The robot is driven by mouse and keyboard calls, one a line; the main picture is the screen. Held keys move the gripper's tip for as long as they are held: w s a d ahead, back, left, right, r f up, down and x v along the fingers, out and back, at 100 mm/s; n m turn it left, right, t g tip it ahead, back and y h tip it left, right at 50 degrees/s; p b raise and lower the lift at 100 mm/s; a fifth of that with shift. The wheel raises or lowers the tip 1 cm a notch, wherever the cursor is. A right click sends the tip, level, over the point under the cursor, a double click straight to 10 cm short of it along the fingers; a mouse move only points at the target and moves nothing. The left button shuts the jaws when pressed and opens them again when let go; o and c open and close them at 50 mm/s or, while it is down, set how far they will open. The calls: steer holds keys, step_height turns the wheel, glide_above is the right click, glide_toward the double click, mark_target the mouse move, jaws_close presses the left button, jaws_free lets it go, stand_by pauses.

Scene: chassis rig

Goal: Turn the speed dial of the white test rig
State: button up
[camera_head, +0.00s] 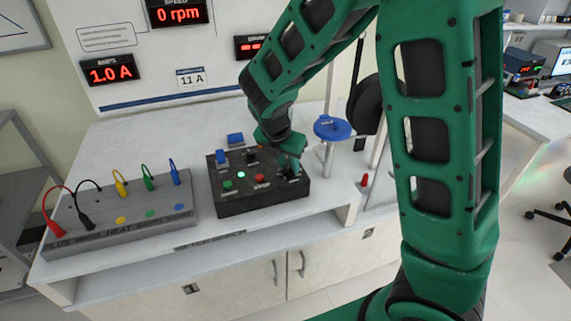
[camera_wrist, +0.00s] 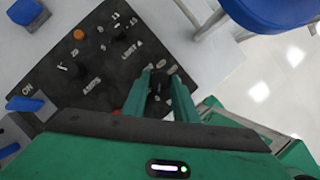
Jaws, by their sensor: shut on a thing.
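The black control box (camera_head: 262,201) of the white test rig stands on the bench, with knobs, a green light and a red button on top. My gripper (camera_head: 290,168) is over its right end, pointing down. In the wrist view, my gripper (camera_wrist: 160,88) is shut on a small black dial (camera_wrist: 158,84) near the box's edge. Its printed name is hidden; from its place it looks like the speed dial. The speed display (camera_head: 178,14) on the rig's panel reads 0 rpm.
A grey terminal board (camera_head: 120,228) with colored plugs and cables lies left of the box. A blue round-topped post (camera_head: 332,129) stands close to the right of my gripper. A blue switch lever (camera_wrist: 25,104) and two other knobs (camera_wrist: 121,38) are on the box.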

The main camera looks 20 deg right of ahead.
steer(key=m, duration=0.2)
steer(key=m+g, duration=0.1)
steer(key=m, duration=0.1)
steer(key=m+g+h, duration=0.1)
steer(key=m, duration=0.1)
steer(key=shift+w+a+m, duration=0.2)
steer(key=shift+w+m, duration=0.1)
steer(key=shift+w, duration=0.05)
steer(key=m+g, duration=0.1)
steer(key=m, duration=0.3)
steer(key=m+g, duration=0.1)
steer(key=m, duration=0.1)
steer(key=shift+w+g, duration=0.25)
steer(key=shift+g, duration=0.05)
steer(key=m, duration=0.2)
steer(key=m+g+y, duration=0.1)
steer(key=m, duration=0.3)
steer(key=shift+w+d+r+m+g+y, duration=0.1)
steer(key=shift+w+d+m+g+y, duration=0.1)
steer(key=shift+d+m+g+y, duration=0.15)
steer(key=m+y, duration=0.1)
steer(key=m, duration=0.2)
steer(key=shift+m+g+y, duration=0.25)
steer(key=shift+g, duration=0.1)
steer(key=shift+d+m+y, duration=0.1)
steer(key=shift+m+y, duration=0.4)
steer(key=shift+m, duration=1)
steer(key=o, duration=1)
